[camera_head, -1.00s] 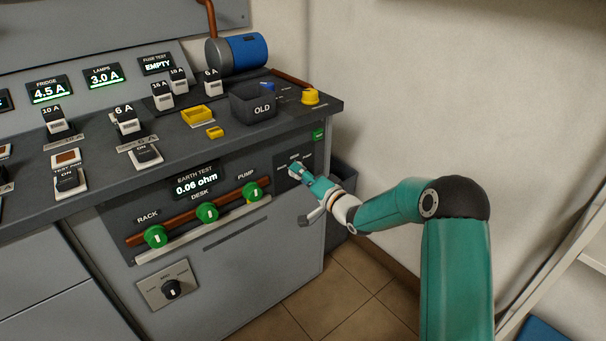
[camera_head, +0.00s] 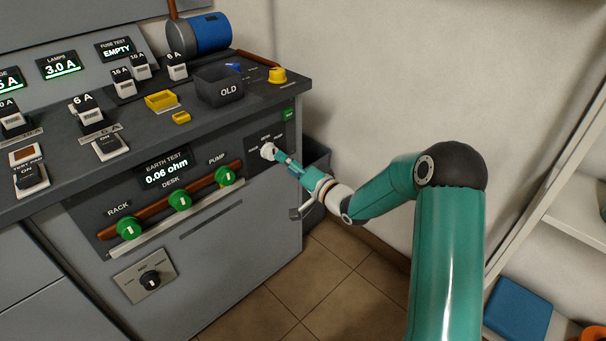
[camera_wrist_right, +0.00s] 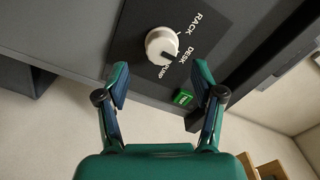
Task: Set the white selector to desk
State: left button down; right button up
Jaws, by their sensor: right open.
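The white selector (camera_head: 267,151) is a round knob on a dark plate at the right end of the cabinet front. The right wrist view shows it closer (camera_wrist_right: 160,43), with the labels RACK, DESK and PUMP around it. Its dark pointer mark faces the DESK and PUMP side; I cannot tell exactly which label it meets. My right gripper (camera_head: 284,159) is just in front of the knob in the head view. In the right wrist view the gripper (camera_wrist_right: 162,82) is open and empty, its fingers apart and short of the knob. My left gripper is not in view.
A green tag (camera_wrist_right: 183,97) is near the knob plate. Green knobs marked RACK (camera_head: 129,228), DESK (camera_head: 180,200) and PUMP (camera_head: 225,175) sit on a copper bar to the left. A black knob (camera_head: 150,280) is below. A grey bin (camera_head: 314,170) stands beside the cabinet.

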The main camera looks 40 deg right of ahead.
jog(key=s, duration=0.6)
jog(key=shift+d, duration=0.25)
